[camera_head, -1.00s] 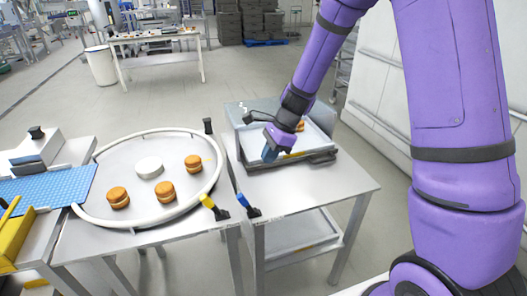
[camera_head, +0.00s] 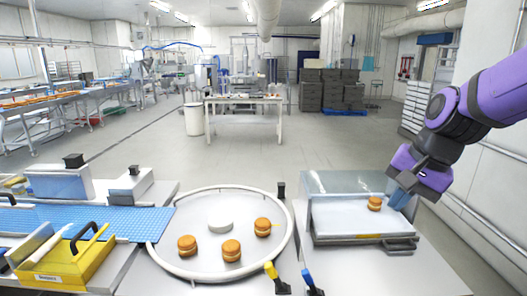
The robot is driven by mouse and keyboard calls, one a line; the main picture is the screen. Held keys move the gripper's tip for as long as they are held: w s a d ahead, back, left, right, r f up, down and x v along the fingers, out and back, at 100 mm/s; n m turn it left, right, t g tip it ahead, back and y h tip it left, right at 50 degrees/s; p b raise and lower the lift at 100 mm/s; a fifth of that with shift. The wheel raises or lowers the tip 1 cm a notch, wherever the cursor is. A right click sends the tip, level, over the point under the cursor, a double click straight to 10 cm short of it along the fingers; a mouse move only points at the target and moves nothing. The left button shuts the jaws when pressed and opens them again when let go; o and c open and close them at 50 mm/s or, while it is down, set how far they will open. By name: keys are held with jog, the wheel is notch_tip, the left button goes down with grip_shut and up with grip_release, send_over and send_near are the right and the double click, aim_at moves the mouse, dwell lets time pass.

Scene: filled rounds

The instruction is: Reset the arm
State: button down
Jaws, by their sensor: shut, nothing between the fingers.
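My gripper (camera_head: 398,198) is at the right in the head view, at the end of my purple arm. Its blue fingertips are shut with nothing between them. It is raised near the right side of the tray (camera_head: 345,222) on the right table. One filled round (camera_head: 375,203), a brown sandwich-like biscuit, sits on that tray, left of my gripper and apart from it.
A round turntable (camera_head: 168,262) with a raised rim holds several filled rounds (camera_head: 231,250) and a white disc (camera_head: 220,226). A blue belt (camera_head: 130,222) and a yellow box (camera_head: 70,262) lie at the left. Open floor (camera_head: 250,158) lies behind, before a far table (camera_head: 243,101).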

jog(key=s+d+r+n+t+h, duration=0.1)
jog(key=s+d+r+n, duration=0.1)
jog(key=s, duration=0.5)
jog(key=s+d+r+n+t+h, duration=0.1)
jog(key=s+d+r+n+h, duration=0.1)
jog(key=s, duration=0.5)
notch_tip(320, 180, up, 2)
jog(key=d+n, duration=0.1)
jog(key=n, duration=0.2)
jog(key=shift+r+t, duration=0.15)
jog(key=shift+t, duration=0.25)
